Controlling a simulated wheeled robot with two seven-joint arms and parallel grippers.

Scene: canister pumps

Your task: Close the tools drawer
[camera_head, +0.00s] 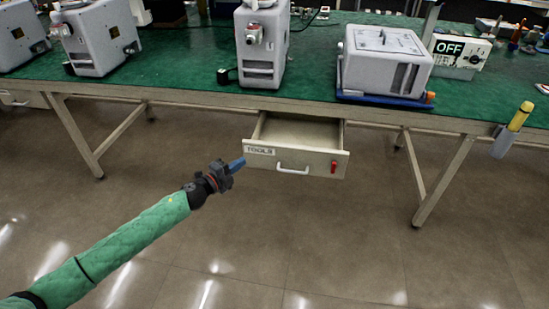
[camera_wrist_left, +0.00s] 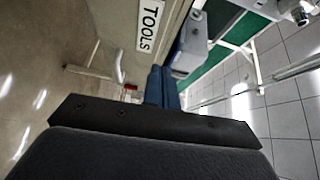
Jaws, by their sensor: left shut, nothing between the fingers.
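The tools drawer (camera_head: 314,161) is pulled out from under the green bench and looks empty inside. Its front carries a TOOLS label, a white handle (camera_head: 293,171) and a small red item (camera_head: 333,167). My left gripper (camera_head: 236,164) is shut and empty, with its blue fingertips close to the left end of the drawer front. In the left wrist view the shut blue fingers (camera_wrist_left: 163,88) appear beside the drawer front with its TOOLS label (camera_wrist_left: 149,25). I cannot tell whether they touch it. My right gripper is not in view.
The green bench (camera_head: 180,75) holds several grey pump units, one (camera_head: 262,45) above the drawer's left side and one (camera_head: 385,60) above its right. An OFF box (camera_head: 460,52) stands behind at right. A yellow-capped tool (camera_head: 520,116) hangs at the right edge. The floor in front is clear.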

